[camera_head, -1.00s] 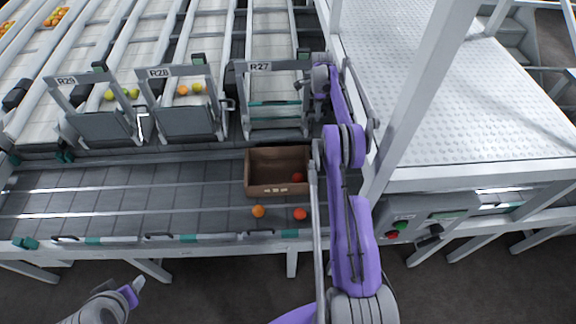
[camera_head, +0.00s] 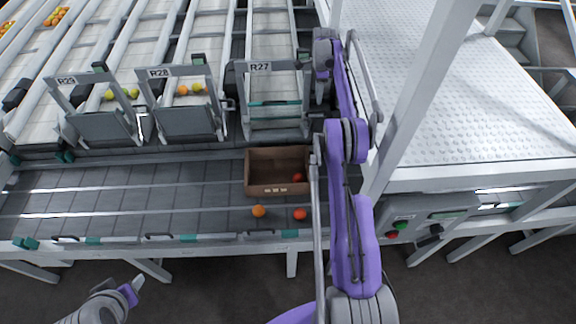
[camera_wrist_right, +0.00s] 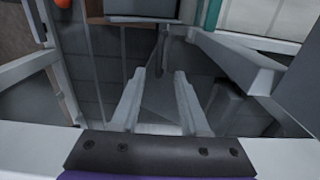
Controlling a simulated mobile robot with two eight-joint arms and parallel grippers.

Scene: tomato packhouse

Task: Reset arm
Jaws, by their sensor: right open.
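My right arm reaches forward over the sorting line, with its right gripper (camera_head: 320,92) beside the right side of the R27 gate (camera_head: 262,67). In the right wrist view the two fingers of the right gripper (camera_wrist_right: 158,85) stand apart with nothing between them. My left gripper (camera_head: 136,288) is at the lower left, in front of the conveyor and apart from it; its jaw gap is not clear. An open cardboard box (camera_head: 265,189) stands on the conveyor below R27, right of centre, with a red tomato (camera_head: 298,177) inside.
An orange tomato (camera_head: 258,211) and a red tomato (camera_head: 300,214) lie on the conveyor (camera_head: 120,200) in front of the box. Gates R28 (camera_head: 185,122) and R29 (camera_head: 103,126) stand to the left. A white post (camera_head: 415,100) and platform (camera_head: 460,90) are close on the right.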

